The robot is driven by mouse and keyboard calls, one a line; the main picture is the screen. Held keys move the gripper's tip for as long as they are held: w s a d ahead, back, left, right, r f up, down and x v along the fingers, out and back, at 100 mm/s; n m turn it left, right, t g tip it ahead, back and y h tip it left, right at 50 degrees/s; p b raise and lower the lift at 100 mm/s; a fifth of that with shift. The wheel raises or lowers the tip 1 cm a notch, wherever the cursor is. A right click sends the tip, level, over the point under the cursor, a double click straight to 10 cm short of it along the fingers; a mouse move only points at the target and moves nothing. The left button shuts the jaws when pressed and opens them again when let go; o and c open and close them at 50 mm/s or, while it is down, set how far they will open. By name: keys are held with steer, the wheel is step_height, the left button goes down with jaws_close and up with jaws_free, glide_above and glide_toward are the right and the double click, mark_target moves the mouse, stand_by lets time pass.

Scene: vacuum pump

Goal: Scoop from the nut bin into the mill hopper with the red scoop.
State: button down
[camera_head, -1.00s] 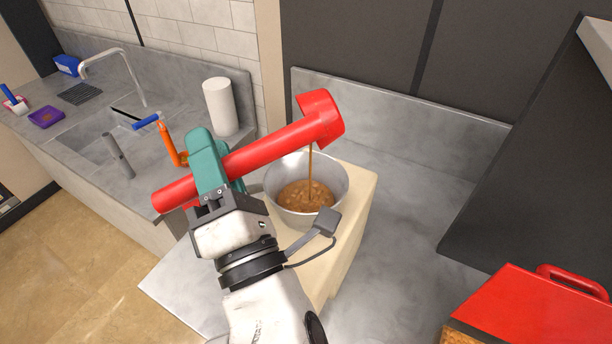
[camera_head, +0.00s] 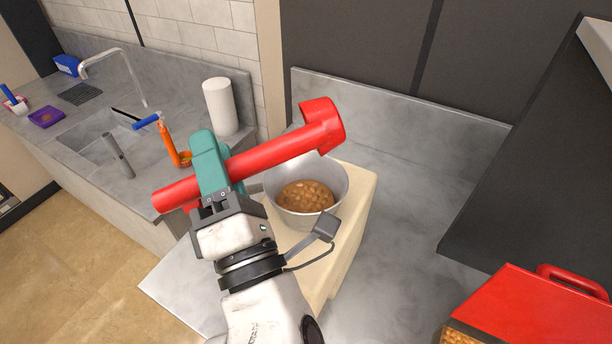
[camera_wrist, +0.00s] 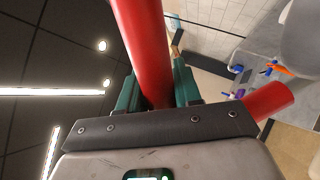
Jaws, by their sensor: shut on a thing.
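My gripper (camera_head: 212,178) has teal fingers and is shut on the handle of the red scoop (camera_head: 285,150). The scoop is held tilted, with its head (camera_head: 322,124) up at the right, above the metal hopper bowl (camera_head: 340,190). Brown nuts (camera_head: 306,196) lie in the bowl. No stream falls from the scoop head. The inside of the head is hidden from me. In the wrist view the red handle (camera_wrist: 145,45) passes between the teal fingers (camera_wrist: 158,92). The nut bin (camera_head: 465,336), with a red lid (camera_head: 535,310), stands at the lower right, showing nuts at its front edge.
The bowl sits on a cream block (camera_head: 345,235) on the grey counter (camera_head: 400,190). A paper towel roll (camera_head: 220,106) stands at the left by the sink. A dark cabinet (camera_head: 540,150) rises at the right.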

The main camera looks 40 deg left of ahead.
steer(key=w+d+r+m+t+h, duration=0.2)
steer(key=w+r+m+h, duration=0.1)
steer(key=m, duration=0.4)
steer(key=w+d+r+m+t+h, duration=0.2)
steer(key=w+r+m+t, duration=0.1)
steer(key=m, duration=0.4)
steer(key=w+d+r+m+t+h, duration=0.2)
steer(key=w+r+m+h, duration=0.1)
steer(key=m, duration=0.4)
steer(key=shift+w+d+r+t+h+b, duration=0.2)
steer(key=shift+w+r, duration=0.15)
steer(key=shift+w, duration=0.25)
steer(key=shift+w+d+r+t+h+b, duration=0.1)
steer(key=shift+w+d+r+t+b, duration=0.15)
steer(key=shift+w, duration=0.35)
steer(key=w+d+f+m+g+h, duration=0.1)
steer(key=w+d+f+m, duration=0.1)
steer(key=w, duration=0.4)
steer(key=w+d+f+m+h, duration=0.2)
steer(key=w+d+f+m, duration=0.1)
steer(key=w+d+m, duration=0.2)
steer(key=shift+w+d+f+m+g+p, duration=0.15)
steer(key=shift+w+m+g+p, duration=0.25)
steer(key=shift+w, duration=0.2)
